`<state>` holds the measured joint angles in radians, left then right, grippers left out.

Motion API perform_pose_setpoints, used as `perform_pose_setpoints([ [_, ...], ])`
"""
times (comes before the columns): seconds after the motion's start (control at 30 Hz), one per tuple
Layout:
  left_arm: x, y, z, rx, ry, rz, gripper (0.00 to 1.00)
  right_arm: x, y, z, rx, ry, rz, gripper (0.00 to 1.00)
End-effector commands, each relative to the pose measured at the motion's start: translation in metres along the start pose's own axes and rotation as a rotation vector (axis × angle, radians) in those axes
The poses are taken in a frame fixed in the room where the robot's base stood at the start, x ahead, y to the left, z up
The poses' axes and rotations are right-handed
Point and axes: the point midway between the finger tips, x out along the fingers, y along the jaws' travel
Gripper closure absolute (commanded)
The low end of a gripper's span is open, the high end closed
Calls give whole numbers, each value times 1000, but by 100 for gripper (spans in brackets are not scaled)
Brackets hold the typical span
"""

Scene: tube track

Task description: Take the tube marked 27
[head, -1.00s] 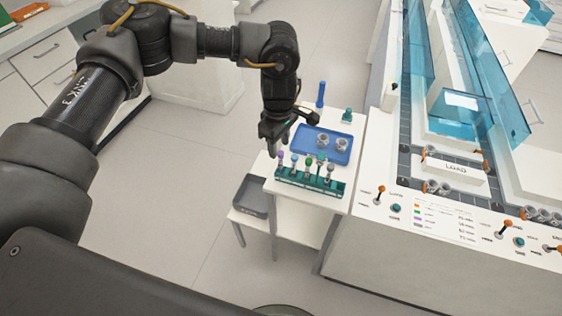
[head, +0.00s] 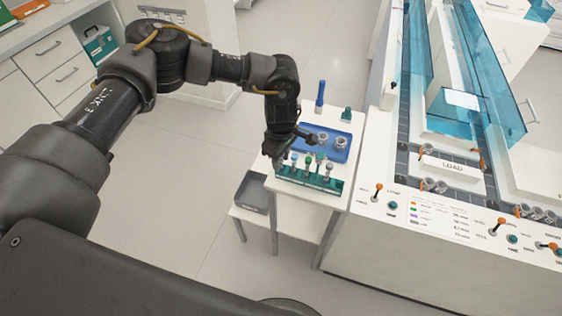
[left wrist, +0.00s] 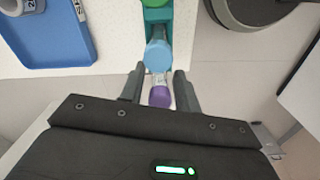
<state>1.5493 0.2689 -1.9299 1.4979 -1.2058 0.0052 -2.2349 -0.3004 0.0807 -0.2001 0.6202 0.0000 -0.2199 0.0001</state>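A teal rack (head: 310,182) holds a row of capped tubes on the small white table. A blue-capped tube (head: 294,158) and a green-capped tube (head: 308,158) show in the head view. My left gripper (head: 279,158) is down at the rack's left end and hides the tube there. In the left wrist view, its fingers (left wrist: 159,78) are open on either side of a purple-capped tube (left wrist: 160,97), with small gaps. The blue-capped tube (left wrist: 158,56) stands just beyond. No number is readable on any tube. My right gripper is not in view.
Behind the rack, a blue tray (head: 340,153) holds grey round holders. A blue upright item (head: 320,95) and a small teal item (head: 346,114) stand farther back. A grey bin (head: 252,192) sits lower left. The track machine (head: 450,215) is right.

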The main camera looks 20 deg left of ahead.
Motion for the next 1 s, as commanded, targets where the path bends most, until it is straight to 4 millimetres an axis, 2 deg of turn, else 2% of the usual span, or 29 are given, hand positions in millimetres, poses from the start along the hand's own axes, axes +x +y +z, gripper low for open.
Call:
perform_pose_setpoints([
  [0.03,0,0,0,0,0,0,74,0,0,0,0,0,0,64],
  [0.2,0,0,0,0,0,0,95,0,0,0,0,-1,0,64],
  [0.63,-7,0,0,-1,-1,1,95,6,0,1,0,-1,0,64],
  [0.8,-28,1,0,0,-1,5,95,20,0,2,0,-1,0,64],
  [1.0,-62,-25,10,4,-2,4,95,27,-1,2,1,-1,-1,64],
])
